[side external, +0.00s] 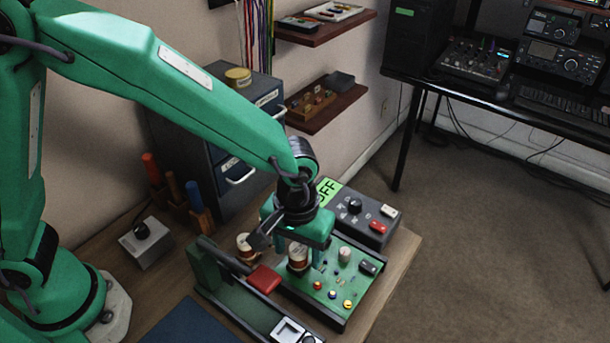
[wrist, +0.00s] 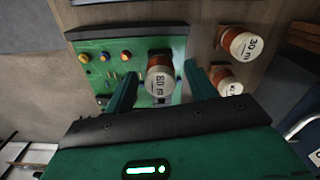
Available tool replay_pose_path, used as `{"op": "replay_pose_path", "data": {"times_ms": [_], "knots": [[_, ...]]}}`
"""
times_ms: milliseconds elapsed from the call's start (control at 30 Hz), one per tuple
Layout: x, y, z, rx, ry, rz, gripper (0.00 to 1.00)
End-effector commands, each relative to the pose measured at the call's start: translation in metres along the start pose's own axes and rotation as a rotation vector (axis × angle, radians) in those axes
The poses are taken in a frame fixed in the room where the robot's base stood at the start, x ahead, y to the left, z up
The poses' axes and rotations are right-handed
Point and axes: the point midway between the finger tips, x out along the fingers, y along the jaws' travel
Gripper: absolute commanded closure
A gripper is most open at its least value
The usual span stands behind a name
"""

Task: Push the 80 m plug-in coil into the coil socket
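A copper-wound plug-in coil (wrist: 160,80) with a white top, its label looking like "80 m", stands over the green circuit board (wrist: 100,76) in the wrist view. It also shows below my gripper (side external: 299,250) in the side view (side external: 298,261). My gripper's two green fingers (wrist: 160,88) are on either side of this coil, with gaps visible, so the gripper looks open around it.
Two other coils (wrist: 240,44) (wrist: 229,82) stand beside the board. Coloured knobs (wrist: 104,57) sit on it. A grey control box (side external: 362,215) stands behind the board.

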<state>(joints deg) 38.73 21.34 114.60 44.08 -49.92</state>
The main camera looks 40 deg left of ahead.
Motion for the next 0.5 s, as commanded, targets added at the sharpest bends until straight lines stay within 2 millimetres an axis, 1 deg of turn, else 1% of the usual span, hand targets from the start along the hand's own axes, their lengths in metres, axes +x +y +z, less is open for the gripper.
{"op": "replay_pose_path", "data": {"times_ms": [267,367,500], "knots": [[-0.003,0.000,0.000,0.000,0.001,0.001,0.45],[-0.009,0.001,-0.001,0.000,0.002,0.002,0.45],[-0.023,0.001,-0.001,0.000,0.003,0.003,0.45]]}}
